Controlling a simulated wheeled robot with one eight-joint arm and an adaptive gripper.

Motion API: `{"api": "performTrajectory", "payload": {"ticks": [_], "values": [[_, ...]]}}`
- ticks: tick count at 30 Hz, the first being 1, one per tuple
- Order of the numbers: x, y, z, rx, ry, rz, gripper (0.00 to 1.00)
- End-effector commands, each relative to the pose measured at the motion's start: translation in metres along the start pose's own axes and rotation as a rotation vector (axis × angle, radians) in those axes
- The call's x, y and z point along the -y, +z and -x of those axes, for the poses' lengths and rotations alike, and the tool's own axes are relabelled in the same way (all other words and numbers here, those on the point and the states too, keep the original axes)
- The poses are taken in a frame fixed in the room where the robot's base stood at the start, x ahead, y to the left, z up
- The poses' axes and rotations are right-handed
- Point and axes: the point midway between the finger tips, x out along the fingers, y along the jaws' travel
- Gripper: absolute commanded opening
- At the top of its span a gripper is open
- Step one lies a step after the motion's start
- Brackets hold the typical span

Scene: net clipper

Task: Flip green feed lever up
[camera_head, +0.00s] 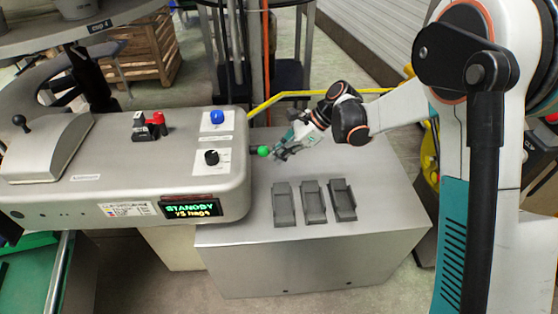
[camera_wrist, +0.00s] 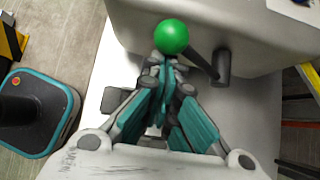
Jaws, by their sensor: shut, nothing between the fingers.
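The green feed lever is a dark rod with a green ball knob (camera_head: 263,151). It sticks out of the right end of the grey machine (camera_head: 120,190). In the wrist view the green knob (camera_wrist: 171,36) is at the top centre, and its dark rod runs right and down to a pivot on the machine wall. My gripper (camera_head: 279,152) is just right of the knob in the head view. In the wrist view my gripper's fingertips (camera_wrist: 168,62) are closed together right at the knob. They hold nothing. Whether they touch the knob I cannot tell.
Several controls sit on the machine: a blue button (camera_head: 217,117), a black knob (camera_head: 211,157) and a red-black switch (camera_head: 150,126). The display (camera_head: 192,208) reads STANDBY. Three dark grey holders (camera_head: 313,202) stand on the metal table (camera_head: 385,215). A yellow rail (camera_head: 300,94) runs behind.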

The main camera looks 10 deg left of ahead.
Motion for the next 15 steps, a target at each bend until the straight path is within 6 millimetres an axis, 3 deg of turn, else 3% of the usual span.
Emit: {"api": "performTrajectory", "payload": {"ticks": [15], "values": [[0.019, 0.015, 0.015, 0.000, 0.000, 0.001, 0.00]]}}
